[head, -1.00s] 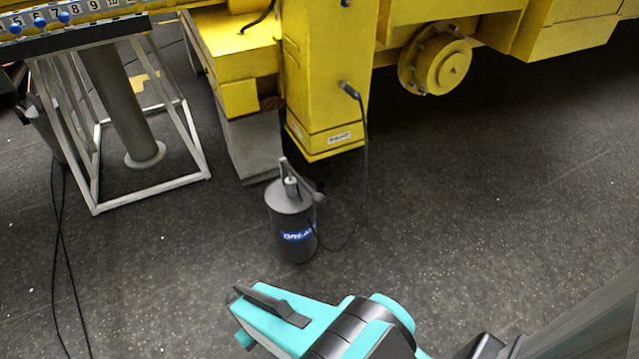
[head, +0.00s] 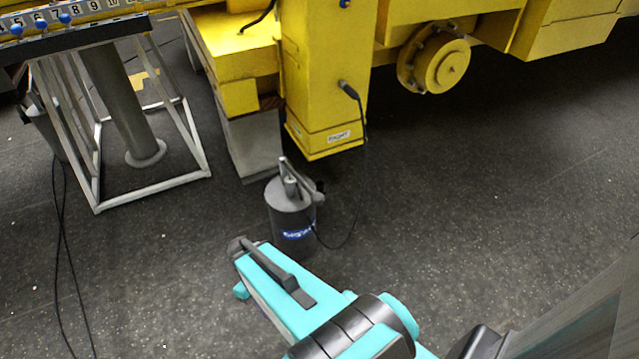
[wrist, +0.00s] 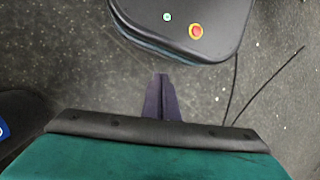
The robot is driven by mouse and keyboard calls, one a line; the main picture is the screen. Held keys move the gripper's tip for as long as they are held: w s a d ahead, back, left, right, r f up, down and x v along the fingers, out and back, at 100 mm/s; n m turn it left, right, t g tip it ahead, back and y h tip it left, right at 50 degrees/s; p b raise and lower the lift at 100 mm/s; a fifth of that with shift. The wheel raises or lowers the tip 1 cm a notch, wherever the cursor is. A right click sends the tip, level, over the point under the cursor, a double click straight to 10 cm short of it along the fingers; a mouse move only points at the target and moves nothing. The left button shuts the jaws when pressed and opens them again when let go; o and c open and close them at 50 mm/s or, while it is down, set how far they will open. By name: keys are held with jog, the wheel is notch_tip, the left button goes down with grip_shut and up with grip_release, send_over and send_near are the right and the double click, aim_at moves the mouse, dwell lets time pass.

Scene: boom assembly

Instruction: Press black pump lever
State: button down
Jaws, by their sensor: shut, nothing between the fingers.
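The pump is a dark grey canister (head: 290,215) with a blue label, standing upright on the floor near the centre of the head view. Its grey lever (head: 287,172) sits on top and slants upward to the left. The fingers are hidden in the head view. The lever cannot be made out in the wrist view.
A black hose runs from the pump to a yellow post (head: 325,90) behind it. A grey block (head: 250,145) stands behind the pump. A white frame stand (head: 150,193) is at left, with loose cables on the floor. The floor right of the pump is clear.

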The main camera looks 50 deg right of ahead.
jog(key=w+d+r+n+t+y+p, duration=0.1)
jog(key=w+d+r+n+t+p, duration=0.15)
jog(key=w+d+r, duration=0.45)
jog(key=w+d+r+n+t+y+p, duration=0.1)
jog(key=w+d+r+n, duration=0.2)
jog(key=d+r, duration=0.85)
jog(key=s+d+r+n+t+p, duration=0.1)
jog(key=s+d+r+n+p, duration=0.1)
jog(key=d+r, duration=0.7)
jog(key=s+d+r+n+t+p, duration=0.1)
jog(key=d+r+n+p, duration=0.1)
jog(key=d+r, duration=0.7)
notch_tip(320, 180, up, 3)
jog(key=shift+s+d+f+n, duration=0.1)
jog(key=shift+s+d+n, duration=0.1)
jog(key=shift+s+n, duration=0.4)
jog(key=shift+w+f, duration=0.15)
jog(key=shift+w, duration=0.05)
jog(key=p, duration=0.2)
send_over(316, 195)
jog(key=d, duration=0.1)
jog(key=shift+s+d+f, duration=0.1)
jog(key=shift+f, duration=2.15)
jog(key=shift+s+d+f, duration=0.1)
jog(key=shift+f, duration=2.1)
jog(key=shift+f+p, duration=0.8)
jog(key=shift+f, duration=1.45)
jog(key=shift+a, duration=0.1)
